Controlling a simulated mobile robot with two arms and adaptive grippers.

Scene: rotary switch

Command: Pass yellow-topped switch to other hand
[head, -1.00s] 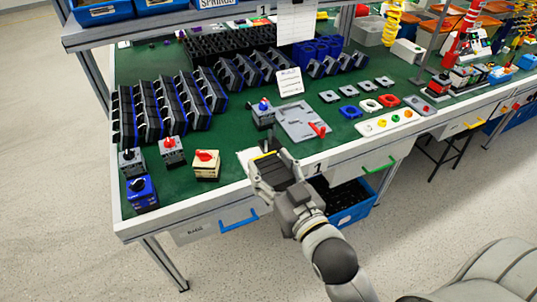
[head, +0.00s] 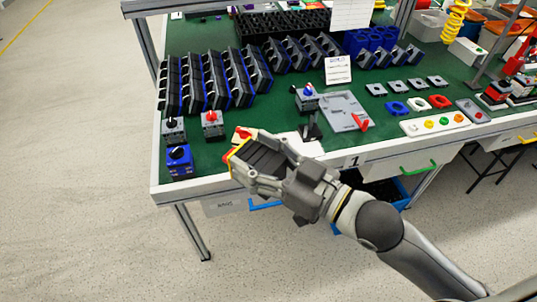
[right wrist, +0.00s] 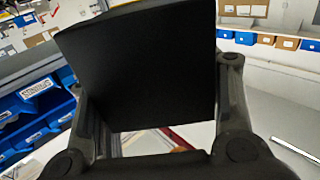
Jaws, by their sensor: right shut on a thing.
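My right gripper (head: 252,165) is shut on a dark, boxy thing with a yellow edge, which looks like the yellow-topped switch (head: 237,150). It is held over the table's front edge, its yellow side facing away from my arm. My left gripper is not in view.
On the green table are a blue switch (head: 179,160), a grey switch (head: 173,130), a red-knobbed switch (head: 212,122), and a red knob (head: 243,132) partly behind my gripper. A grey plate (head: 345,110) lies at right. Floor left of the table is clear.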

